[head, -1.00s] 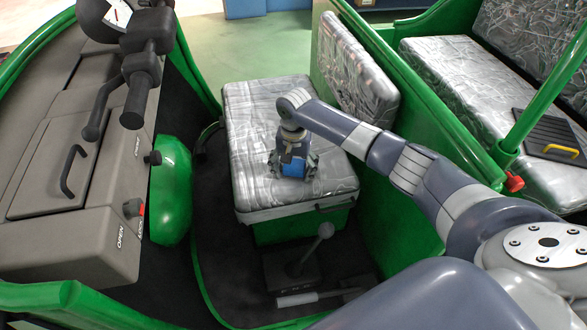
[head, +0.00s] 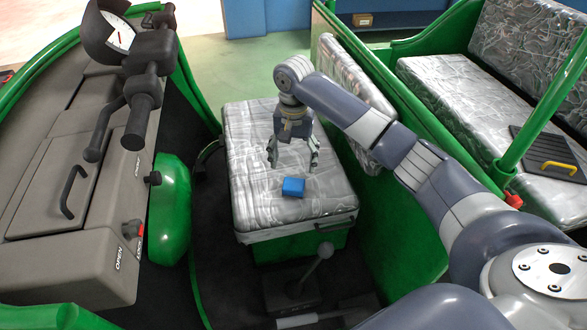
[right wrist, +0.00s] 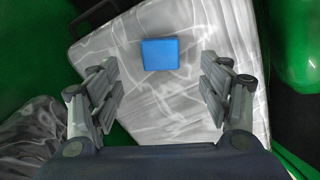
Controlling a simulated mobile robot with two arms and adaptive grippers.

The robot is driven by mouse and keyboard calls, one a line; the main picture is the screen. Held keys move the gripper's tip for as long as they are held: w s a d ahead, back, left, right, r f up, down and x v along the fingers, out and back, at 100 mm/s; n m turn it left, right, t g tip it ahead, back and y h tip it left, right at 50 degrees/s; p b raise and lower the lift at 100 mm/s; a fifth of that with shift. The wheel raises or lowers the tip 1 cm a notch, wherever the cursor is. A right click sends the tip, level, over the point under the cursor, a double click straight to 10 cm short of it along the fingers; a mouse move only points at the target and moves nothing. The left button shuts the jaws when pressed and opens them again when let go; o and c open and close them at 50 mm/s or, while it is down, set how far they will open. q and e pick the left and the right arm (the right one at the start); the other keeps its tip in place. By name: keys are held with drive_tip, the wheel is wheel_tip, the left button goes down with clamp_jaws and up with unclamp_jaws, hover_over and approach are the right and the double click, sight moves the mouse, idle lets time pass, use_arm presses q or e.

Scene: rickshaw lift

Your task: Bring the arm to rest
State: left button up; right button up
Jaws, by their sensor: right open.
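My right gripper (head: 293,160) is open and empty above the silver patterned driver's seat (head: 262,150) in the head view. A small blue block (head: 293,187) lies on the seat just in front of and below the fingers, apart from them. In the right wrist view the blue block (right wrist: 160,54) shows beyond and between the two spread fingers (right wrist: 161,92), on the pale seat top (right wrist: 150,110). My right arm reaches in from the right edge of the head view. My left gripper is out of view.
A grey console with a black handle (head: 72,190) and handlebar controls (head: 145,90) stand at the left. A green partition (head: 400,215) with a padded backrest (head: 355,95) is at the right, under my arm. A lever (head: 315,265) rises from the floor. A green post (head: 540,110) stands at the right.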

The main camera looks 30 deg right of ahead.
drive_tip(key=shift+r, duration=0.25)
drive_tip(key=shift+a+f, duration=0.1)
